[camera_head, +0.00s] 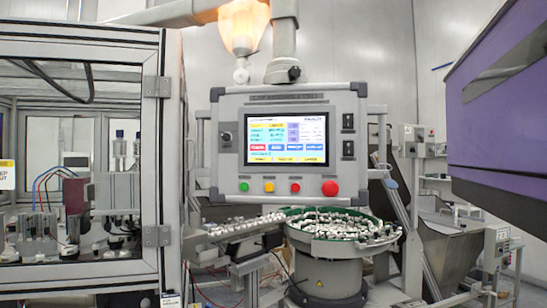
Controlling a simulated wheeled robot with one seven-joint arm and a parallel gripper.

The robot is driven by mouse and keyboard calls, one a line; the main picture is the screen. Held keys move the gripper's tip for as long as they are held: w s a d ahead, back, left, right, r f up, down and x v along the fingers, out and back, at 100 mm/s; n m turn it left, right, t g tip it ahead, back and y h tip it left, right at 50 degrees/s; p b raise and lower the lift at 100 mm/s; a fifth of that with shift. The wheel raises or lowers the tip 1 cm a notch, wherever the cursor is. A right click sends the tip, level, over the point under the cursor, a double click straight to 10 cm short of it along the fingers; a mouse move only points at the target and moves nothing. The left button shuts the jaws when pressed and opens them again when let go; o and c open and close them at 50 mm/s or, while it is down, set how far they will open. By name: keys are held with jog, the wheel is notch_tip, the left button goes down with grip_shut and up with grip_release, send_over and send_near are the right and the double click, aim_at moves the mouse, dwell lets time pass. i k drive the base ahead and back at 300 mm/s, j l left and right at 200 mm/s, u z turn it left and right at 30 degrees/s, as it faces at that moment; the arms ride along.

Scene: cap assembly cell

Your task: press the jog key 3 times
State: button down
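A grey control panel (285,104) hangs from an overhead arm in the middle of the view. Its lit touchscreen (287,138) shows yellow, blue, red and white fields, with text too small to read. Under the screen are a green button (245,187), a yellow button (269,187), a small red button (294,188) and a large red mushroom button (330,188). I cannot tell which key is the jog key. My gripper is not in view, and nothing covers the panel's front.
A framed, windowed machine enclosure (163,160) stands at left. A bowl feeder (328,278) full of small parts sits below the panel, with a track (243,229) leading left. A purple housing (500,110) juts in at right. A funnel-shaped light (243,25) glows above the panel.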

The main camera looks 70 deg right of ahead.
aim_at(272, 146)
jog(key=k, duration=0.65)
jog(key=z, duration=2.15)
jog(key=k+j, duration=0.1)
jog(key=j, duration=0.4)
jog(key=k+j, duration=0.1)
jog(key=j, duration=0.85)
jog(key=k+j, duration=0.15)
jog(key=j, duration=0.35)
